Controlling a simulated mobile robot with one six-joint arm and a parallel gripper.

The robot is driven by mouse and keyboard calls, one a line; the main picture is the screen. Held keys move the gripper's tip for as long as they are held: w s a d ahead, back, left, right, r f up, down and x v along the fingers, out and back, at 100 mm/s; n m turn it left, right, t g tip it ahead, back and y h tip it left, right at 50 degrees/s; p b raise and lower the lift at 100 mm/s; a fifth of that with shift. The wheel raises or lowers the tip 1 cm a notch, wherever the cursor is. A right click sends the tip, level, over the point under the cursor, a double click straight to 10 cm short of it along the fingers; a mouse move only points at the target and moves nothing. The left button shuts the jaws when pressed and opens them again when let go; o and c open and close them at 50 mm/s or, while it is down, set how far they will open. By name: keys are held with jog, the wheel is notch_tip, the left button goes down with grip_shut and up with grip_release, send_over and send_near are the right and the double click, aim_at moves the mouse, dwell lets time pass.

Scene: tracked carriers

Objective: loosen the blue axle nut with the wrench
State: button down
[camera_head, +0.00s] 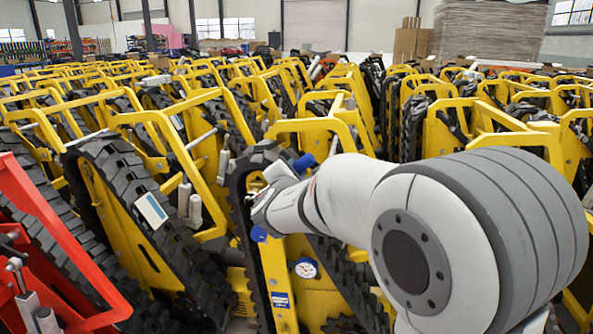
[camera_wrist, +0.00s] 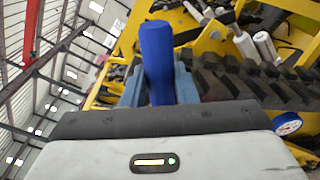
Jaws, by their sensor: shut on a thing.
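My gripper (camera_wrist: 160,88) is shut on a thick blue bar (camera_wrist: 157,55) that looks like the handle of the wrench. The bar stands up between the blue-grey fingers in the wrist view. In the head view my gripper is mostly hidden by my own wrist, close to a yellow tracked carrier. One blue end (camera_head: 303,163) shows above my wrist and another blue piece (camera_head: 258,234) below it. I cannot tell whether either is the wrench or the axle nut. The wrench's head and its contact with a nut are not clearly visible.
A blue-rimmed gauge (camera_head: 305,268) is on the carrier below my wrist; it also shows in the wrist view (camera_wrist: 287,123). A black track (camera_head: 130,195) and a red frame (camera_head: 60,235) stand to the left. Yellow carriers crowd the hall, leaving little free room.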

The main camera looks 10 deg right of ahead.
jog(key=shift+r, duration=0.1)
jog(key=shift+w+a+r+n+p, duration=0.15)
jog(key=shift+a+r+n+p, duration=0.45)
jog(key=shift+p, duration=0.5)
jog(key=shift+w+a+r+n+p, duration=0.2)
jog(key=shift+a+r+n+p, duration=0.3)
jog(key=shift+p, duration=0.55)
jog(key=shift+a+r, duration=0.1)
jog(key=shift+f+b, duration=0.25)
jog(key=shift+b, duration=0.05)
jog(key=shift+d+f+b, duration=0.1)
jog(key=shift+d+b, duration=0.2)
jog(key=shift+b, duration=0.35)
jog(key=shift+s, duration=0.2)
